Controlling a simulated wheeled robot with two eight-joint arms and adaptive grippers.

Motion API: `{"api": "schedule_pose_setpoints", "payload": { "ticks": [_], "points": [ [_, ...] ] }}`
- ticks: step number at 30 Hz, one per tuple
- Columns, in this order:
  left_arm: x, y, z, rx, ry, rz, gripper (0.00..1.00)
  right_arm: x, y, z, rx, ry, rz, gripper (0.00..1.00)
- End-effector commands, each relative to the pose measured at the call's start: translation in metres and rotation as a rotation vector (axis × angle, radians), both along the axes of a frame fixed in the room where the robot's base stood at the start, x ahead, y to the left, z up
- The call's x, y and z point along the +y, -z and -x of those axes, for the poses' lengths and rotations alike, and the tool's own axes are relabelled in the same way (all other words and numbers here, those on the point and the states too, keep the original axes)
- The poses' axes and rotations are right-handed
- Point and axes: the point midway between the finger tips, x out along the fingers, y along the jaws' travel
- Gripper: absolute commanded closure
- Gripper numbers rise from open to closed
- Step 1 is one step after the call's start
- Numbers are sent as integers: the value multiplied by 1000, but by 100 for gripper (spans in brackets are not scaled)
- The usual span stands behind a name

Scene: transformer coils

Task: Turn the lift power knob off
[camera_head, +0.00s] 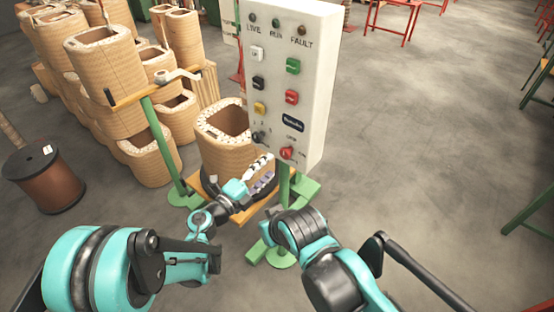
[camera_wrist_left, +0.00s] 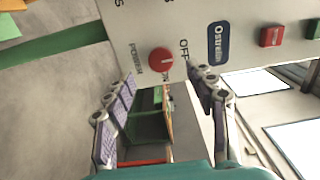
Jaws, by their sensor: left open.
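The white control panel (camera_head: 290,75) stands upright in the head view. A red knob (camera_head: 287,153) sits low on its face, near the lower right corner. In the left wrist view, the red knob (camera_wrist_left: 161,61) has POWER, ON and OFF printed around it. My left gripper (camera_head: 264,172) is open below and left of the red knob, in front of the panel's lower edge. In the left wrist view, the spread fingers of my left gripper (camera_wrist_left: 163,105) lie either side of the knob's line, apart from it. My right gripper is not seen; only my right arm shows.
A black knob (camera_head: 258,137) and several coloured buttons share the panel. A wound coil (camera_head: 222,135) stands behind my left gripper, with stacked coils (camera_head: 105,75) farther left. A wire spool (camera_head: 44,178) is at far left. Open floor lies to the right.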

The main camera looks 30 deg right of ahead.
Motion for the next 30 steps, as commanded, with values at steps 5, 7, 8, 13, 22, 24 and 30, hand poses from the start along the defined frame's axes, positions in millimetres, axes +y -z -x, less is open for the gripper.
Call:
{"api": "schedule_pose_setpoints", "payload": {
  "ticks": [5, 7, 8, 13, 22, 24, 30],
  "points": [
    [29, 0, 12, 0, -1, 0, 44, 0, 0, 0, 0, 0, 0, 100],
    [36, 0, 15, 0, -2, 0, 44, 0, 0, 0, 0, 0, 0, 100],
    [38, 0, 15, 0, -1, 0, 44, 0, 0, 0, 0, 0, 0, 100],
    [42, 0, 18, 0, 1, 0, 44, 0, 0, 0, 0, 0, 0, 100],
    [42, 0, 18, 0, 1, 0, 44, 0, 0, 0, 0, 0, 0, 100],
    [42, 0, 18, 0, 1, 0, 44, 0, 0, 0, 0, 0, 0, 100],
    [58, -23, 1, 24, -79, 51, 44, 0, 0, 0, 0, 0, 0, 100]
  ]
}}
